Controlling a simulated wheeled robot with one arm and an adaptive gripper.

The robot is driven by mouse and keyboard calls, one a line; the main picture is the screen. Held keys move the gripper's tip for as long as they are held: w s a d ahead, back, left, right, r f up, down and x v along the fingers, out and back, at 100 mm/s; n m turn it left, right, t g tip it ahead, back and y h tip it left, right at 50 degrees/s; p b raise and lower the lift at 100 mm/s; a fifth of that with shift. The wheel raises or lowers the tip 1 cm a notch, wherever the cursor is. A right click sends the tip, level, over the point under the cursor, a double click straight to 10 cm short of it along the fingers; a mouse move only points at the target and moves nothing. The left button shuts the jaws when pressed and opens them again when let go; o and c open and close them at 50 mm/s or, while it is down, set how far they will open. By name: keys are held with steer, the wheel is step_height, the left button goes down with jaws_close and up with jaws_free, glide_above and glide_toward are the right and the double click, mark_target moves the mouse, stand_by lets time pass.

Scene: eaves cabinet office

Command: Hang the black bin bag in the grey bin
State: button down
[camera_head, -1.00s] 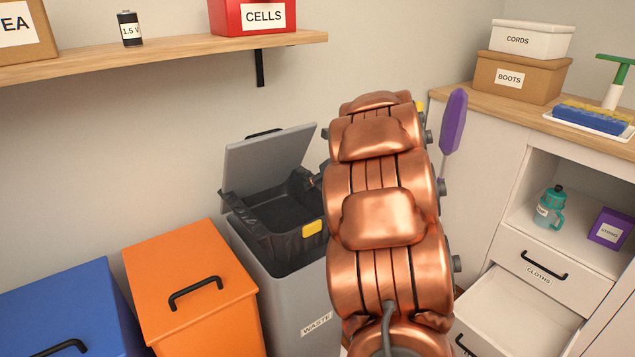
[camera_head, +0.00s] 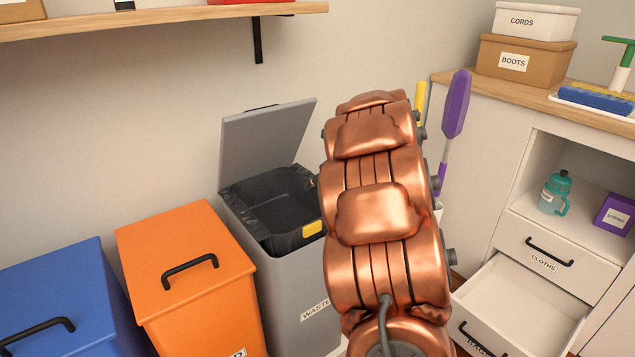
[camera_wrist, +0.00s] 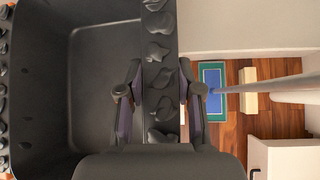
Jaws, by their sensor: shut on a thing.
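The grey bin (camera_head: 295,295), labelled "WASTE", stands with its lid (camera_head: 265,135) raised at the back. The black bin bag (camera_head: 285,243) is open and sits down in the mouth of the bin, with a yellow patch at its front edge. Its right side is hidden behind my copper arm. In the wrist view, my gripper (camera_wrist: 160,95) is shut on the lumpy rim of the bag, one finger on each side, with the open bag to the left. In the head view my gripper is hidden behind the arm.
An orange bin (camera_head: 185,260) and a blue bin (camera_head: 55,300) stand closed to the left. A shelf (camera_head: 160,20) is on the wall above. At right is a cabinet with an open lower drawer (camera_head: 520,305). A purple duster (camera_head: 456,105) stands behind my arm.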

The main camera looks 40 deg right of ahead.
steer(key=shift+f+b, duration=0.95)
steer(key=shift+f, duration=0.5)
steer(key=c, duration=0.7)
jaws_free()
steer(key=v, duration=1.1)
steer(key=shift+s+d+r, duration=0.1)
steer(key=shift+s+r, duration=0.1)
steer(key=shift+r, duration=0.15)
steer(key=shift+s, duration=0.15)
